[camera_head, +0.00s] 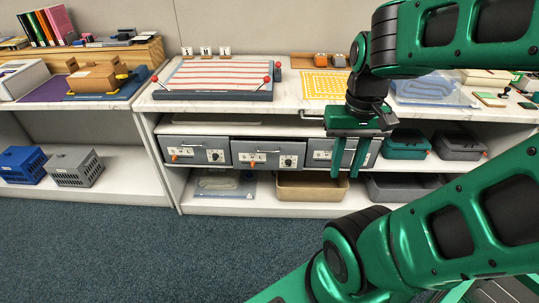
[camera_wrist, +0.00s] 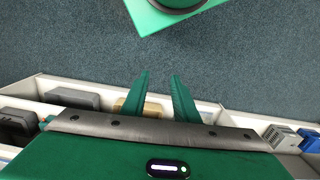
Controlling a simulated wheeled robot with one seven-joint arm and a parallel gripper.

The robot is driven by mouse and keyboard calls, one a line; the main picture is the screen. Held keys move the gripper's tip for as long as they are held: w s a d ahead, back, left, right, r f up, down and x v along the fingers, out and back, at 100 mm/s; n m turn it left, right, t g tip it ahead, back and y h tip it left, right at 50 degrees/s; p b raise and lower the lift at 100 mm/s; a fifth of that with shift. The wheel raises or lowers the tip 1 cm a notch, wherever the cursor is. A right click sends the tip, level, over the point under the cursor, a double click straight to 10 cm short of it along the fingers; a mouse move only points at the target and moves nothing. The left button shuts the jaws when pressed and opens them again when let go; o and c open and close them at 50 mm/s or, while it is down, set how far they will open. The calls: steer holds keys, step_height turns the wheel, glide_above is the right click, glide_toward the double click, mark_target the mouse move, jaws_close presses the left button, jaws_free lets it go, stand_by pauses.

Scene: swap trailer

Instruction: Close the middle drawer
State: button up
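Three grey drawers sit in a row under the counter in the head view. The middle drawer (camera_head: 268,154) has a white label, a handle, an orange knob and a dark dial. Its front sits slightly lower than the left drawer (camera_head: 197,151), with a dark strip above it; it looks slightly pulled out, but how far is unclear. My gripper (camera_head: 348,174) hangs fingers down in front of the right drawer (camera_head: 320,151), partly hiding it. The fingers are apart and empty; they also show in the wrist view (camera_wrist: 160,85). No drawer front is clear there.
The white counter (camera_head: 290,98) overhangs the drawers and holds a red-striped board (camera_head: 215,75). A tan bin (camera_head: 300,188) and a grey bin (camera_head: 390,187) stand on the low shelf. Green and grey cases (camera_head: 405,144) are right of the drawers. The carpet (camera_head: 150,245) in front is clear.

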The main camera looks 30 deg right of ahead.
steer(key=w+d+f+t+y, duration=0.2)
steer(key=w+f+t+y, duration=0.45)
steer(key=w+f, duration=2.1)
steer(key=w+d+f+m+t+h, duration=0.3)
steer(key=w+d+f+m+t, duration=0.3)
steer(key=d+m+t, duration=0.4)
steer(key=w+a+f+m, duration=0.1)
steer(key=w+a, duration=0.1)
steer(key=w, duration=0.9)
steer(key=shift+w+a, duration=0.3)
steer(key=shift+a, duration=0.05)
steer(key=shift+g, duration=0.25)
jaws_close()
